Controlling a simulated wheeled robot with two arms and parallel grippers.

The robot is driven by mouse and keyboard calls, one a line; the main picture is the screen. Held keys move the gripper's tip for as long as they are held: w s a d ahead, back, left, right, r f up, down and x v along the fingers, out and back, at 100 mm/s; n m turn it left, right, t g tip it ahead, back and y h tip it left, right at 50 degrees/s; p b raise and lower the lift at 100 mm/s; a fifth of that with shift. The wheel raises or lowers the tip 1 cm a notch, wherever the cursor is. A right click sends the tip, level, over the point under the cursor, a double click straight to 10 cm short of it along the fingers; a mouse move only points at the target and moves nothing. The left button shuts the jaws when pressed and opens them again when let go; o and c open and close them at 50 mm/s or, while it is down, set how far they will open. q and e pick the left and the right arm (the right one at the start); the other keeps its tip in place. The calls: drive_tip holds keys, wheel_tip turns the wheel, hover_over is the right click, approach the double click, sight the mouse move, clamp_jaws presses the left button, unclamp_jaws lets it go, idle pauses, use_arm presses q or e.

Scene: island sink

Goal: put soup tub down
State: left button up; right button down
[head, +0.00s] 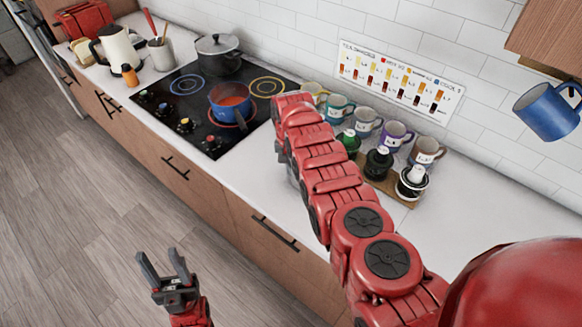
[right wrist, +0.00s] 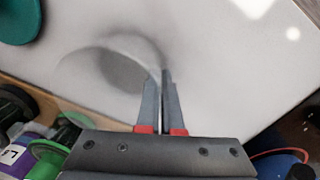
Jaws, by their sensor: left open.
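A pale, see-through round tub (right wrist: 118,68), which I take for the soup tub, shows faintly in the right wrist view against the white counter. Its rim runs up to my right gripper (right wrist: 160,85), whose two fingers are close together with the thin wall between them. Whether the tub touches the counter is not clear. In the head view my right arm hides that gripper and nearly all of the tub. My left gripper (head: 163,262) is open and empty, low in the head view, in front of the cabinets over the wood floor.
The hob (head: 195,100) holds a blue pot (head: 229,100) and a grey lidded pot (head: 218,55). Several mugs and bottles stand along the wall, some on a wooden board (head: 398,190). A blue mug (head: 548,110) hangs at right. Counter near the front edge (head: 240,170) is clear.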

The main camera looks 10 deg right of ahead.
drive_tip(key=c, duration=1.5)
unclamp_jaws()
drive_tip(key=shift+f, duration=0.1)
drive_tip(key=o, duration=0.4)
